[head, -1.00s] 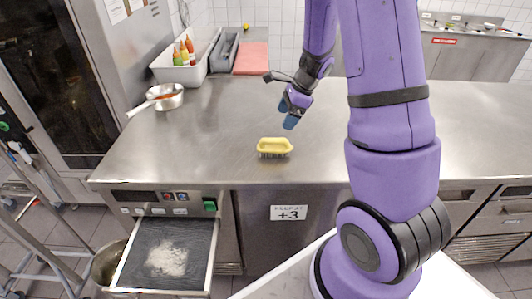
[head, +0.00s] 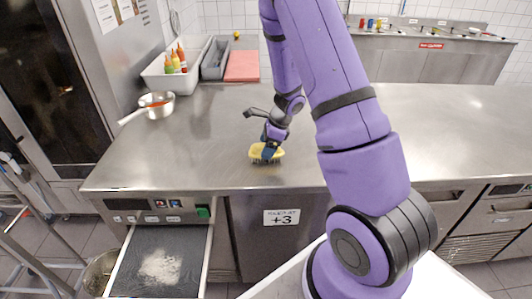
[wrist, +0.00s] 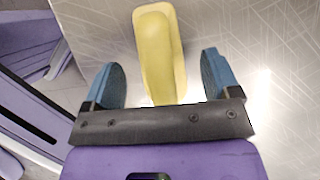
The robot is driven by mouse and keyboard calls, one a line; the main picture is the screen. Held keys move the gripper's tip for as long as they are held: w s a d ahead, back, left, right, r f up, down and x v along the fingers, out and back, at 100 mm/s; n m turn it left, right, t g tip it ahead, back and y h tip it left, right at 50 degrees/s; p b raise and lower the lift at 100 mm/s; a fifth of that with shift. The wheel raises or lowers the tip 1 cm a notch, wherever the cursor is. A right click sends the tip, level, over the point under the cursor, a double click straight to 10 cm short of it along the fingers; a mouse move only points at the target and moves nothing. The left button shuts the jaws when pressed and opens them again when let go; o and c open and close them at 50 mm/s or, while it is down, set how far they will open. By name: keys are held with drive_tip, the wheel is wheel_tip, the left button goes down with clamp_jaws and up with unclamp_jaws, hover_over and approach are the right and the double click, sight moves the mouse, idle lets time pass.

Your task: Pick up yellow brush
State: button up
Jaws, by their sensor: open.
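The yellow brush (head: 257,153) lies bristles down on the steel counter near its front edge. In the wrist view the yellow brush (wrist: 160,50) runs lengthwise between the two blue fingers of my gripper (wrist: 163,82). A gap shows between the brush and each finger. In the head view my gripper (head: 269,150) is low over the brush and hides part of its right side. My gripper is open.
The steel counter (head: 330,130) is clear around the brush. A white bin with bottles (head: 157,80), a grey tray (head: 215,60) and a red board (head: 242,66) are at the back left. An open drawer (head: 207,262) juts out below.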

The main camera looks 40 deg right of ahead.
sight(264, 144)
drive_tip(key=shift+x, duration=1.2)
drive_tip(key=c, duration=1.1)
drive_tip(key=shift+o, duration=0.2)
drive_tip(key=shift+r, duration=0.1)
wheel_tip(264, 144, up, 10)
drive_tip(key=shift+f, duration=0.1)
drive_tip(key=o, duration=0.5)
drive_tip(key=shift+c, duration=0.2)
drive_tip(key=c, duration=0.3)
